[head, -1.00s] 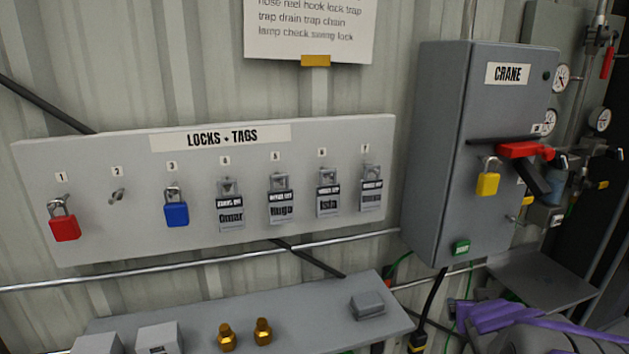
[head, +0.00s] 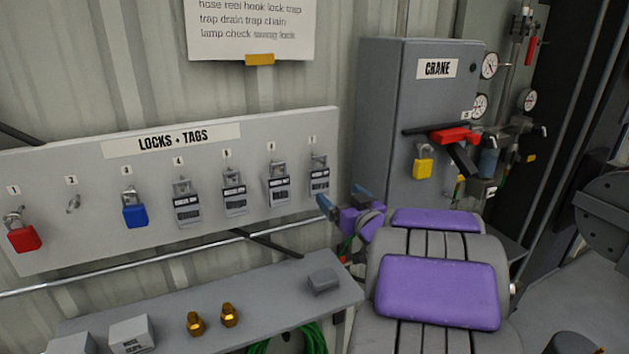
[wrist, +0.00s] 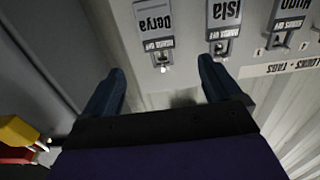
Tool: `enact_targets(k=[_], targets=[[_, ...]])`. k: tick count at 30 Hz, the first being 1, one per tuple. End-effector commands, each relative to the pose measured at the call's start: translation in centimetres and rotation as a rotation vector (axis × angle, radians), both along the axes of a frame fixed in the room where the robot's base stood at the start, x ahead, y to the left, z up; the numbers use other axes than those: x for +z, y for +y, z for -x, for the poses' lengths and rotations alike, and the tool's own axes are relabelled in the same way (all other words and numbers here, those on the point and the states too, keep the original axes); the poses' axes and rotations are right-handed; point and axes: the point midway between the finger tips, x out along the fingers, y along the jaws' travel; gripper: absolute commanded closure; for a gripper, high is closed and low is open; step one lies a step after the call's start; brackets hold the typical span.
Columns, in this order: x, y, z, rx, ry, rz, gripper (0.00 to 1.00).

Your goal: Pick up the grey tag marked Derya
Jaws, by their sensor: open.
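The grey tag marked Derya (wrist: 153,18) hangs on the rightmost hook of the locks and tags board. In the wrist view it appears upside down at the top, its name readable. In the head view the same tag (head: 319,182) hangs under label 7, its name too small to read. My gripper (wrist: 162,70) is open and empty, with its two blue fingers pointing toward the board. The tag's hook end shows ahead of the gap between the fingers, and the tag is apart from them. In the head view my gripper (head: 343,199) is just right of and below the tag.
The Isla tag (wrist: 224,12) hangs beside Derya's, with other grey tags further along. A blue padlock (head: 134,208) and red padlock (head: 24,238) hang at left. The grey crane box (head: 400,120) with a yellow padlock (head: 423,168) is close on the right. A shelf (head: 270,317) lies below.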

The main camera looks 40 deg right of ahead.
Motion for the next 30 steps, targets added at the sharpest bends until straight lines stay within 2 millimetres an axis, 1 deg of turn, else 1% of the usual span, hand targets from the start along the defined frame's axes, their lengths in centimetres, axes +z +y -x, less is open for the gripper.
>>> enact_targets(k=[1, 9, 13, 20, 22, 30], targets=[[-0.2, -0.1, -1.1, 0.006, 0.001, -0.002, 0.08], [-0.2, -1.3, -5.8, 0.002, 0.003, -0.003, 0.08], [0.0, -1.6, -7.0, 0.001, 0.0, 0.002, 0.08], [0.1, -1.8, -7.9, 0.001, 0.0, 0.002, 0.08], [0.0, -2.0, -8.5, 0.001, 0.002, 0.001, 0.08], [0.1, -3.1, -11.8, 0.0, 0.002, 0.0, 0.08]])
